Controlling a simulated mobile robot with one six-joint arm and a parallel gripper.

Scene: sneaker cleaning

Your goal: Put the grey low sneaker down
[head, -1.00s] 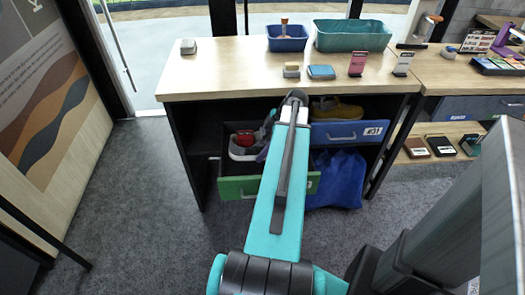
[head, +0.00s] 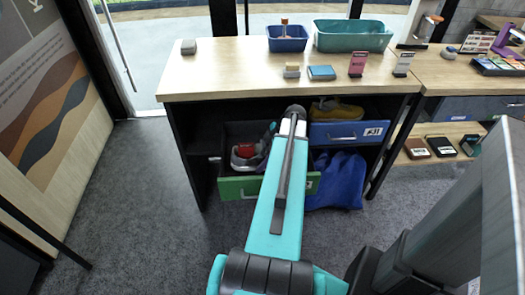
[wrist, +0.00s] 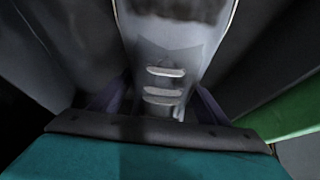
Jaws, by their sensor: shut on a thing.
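In the wrist view the grey low sneaker (wrist: 180,45) fills the middle, with pale lace bars across it. My gripper (wrist: 155,102) is shut on it, with a purple finger on each side of the laced part. In the head view the gripper (head: 266,142) is at the open green-fronted drawer (head: 238,188), mostly hidden behind my own arm. A red and pale shape (head: 245,151) shows inside the drawer, left of the gripper. I cannot tell how much of it is the held sneaker, nor whether the sneaker touches the drawer floor.
Dark surfaces flank the sneaker closely in the wrist view, with the green panel (wrist: 285,108) at right. A blue drawer (head: 340,134) with a yellow shoe (head: 338,111) is right of the gripper. A blue bag (head: 338,180) hangs below. The tabletop (head: 225,75) overhangs the drawers.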

